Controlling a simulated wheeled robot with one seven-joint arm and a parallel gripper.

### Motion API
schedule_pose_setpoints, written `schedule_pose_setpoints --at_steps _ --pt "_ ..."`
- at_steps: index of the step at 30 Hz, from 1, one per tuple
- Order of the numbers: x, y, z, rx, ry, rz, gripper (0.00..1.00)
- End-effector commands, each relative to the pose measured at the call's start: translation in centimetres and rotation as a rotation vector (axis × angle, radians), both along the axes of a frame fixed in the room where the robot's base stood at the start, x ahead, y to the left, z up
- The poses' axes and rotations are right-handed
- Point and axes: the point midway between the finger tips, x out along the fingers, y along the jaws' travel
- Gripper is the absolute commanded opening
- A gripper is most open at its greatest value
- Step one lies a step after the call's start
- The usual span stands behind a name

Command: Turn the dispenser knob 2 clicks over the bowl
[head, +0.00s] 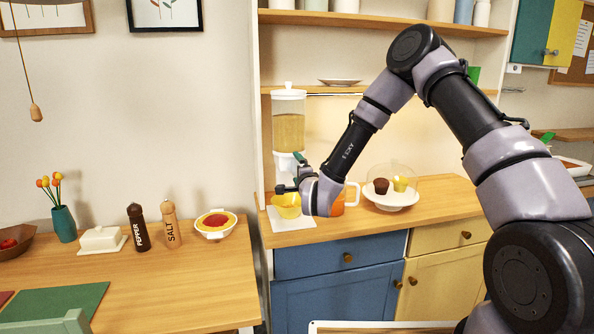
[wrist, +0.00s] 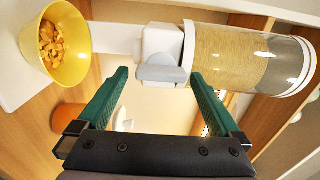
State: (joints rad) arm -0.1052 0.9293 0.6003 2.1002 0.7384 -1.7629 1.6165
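The cereal dispenser (head: 290,132) stands on the wooden counter, a clear cylinder of tan grains with a white lid and white lower body. In the wrist view it lies sideways, and its pale grey knob (wrist: 162,73) shows on the white body. The yellow bowl (head: 287,212) sits beneath on a white mat; in the wrist view the bowl (wrist: 72,68) holds some orange-tan pieces. My gripper (wrist: 158,74) is open, its green fingers apart, with the knob between the fingertips in the picture. I cannot tell whether they touch it. In the head view my wrist partly hides the dispenser's lower part.
A white stand (head: 391,199) with cupcakes under a clear dome and an orange thing (head: 337,208) are right of the bowl. A shelf (head: 340,90) runs behind the dispenser. The left table holds a pepper mill (head: 138,228), a salt mill (head: 170,224) and a red-filled bowl (head: 215,225).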

Motion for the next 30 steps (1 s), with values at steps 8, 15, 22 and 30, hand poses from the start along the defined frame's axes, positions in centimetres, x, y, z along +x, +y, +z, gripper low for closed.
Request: schedule_pose_setpoints --at_steps 8,15,22,30 --pt "-1.9 -0.5 0.0 0.000 0.002 0.001 1.00" --pt "-6.7 -1.9 -0.1 -0.002 0.003 0.001 1.00" --pt "-9.7 -2.8 0.0 0.000 0.001 0.000 1.00" --pt "-10.4 -3.0 0.0 0.000 0.000 0.000 1.00"
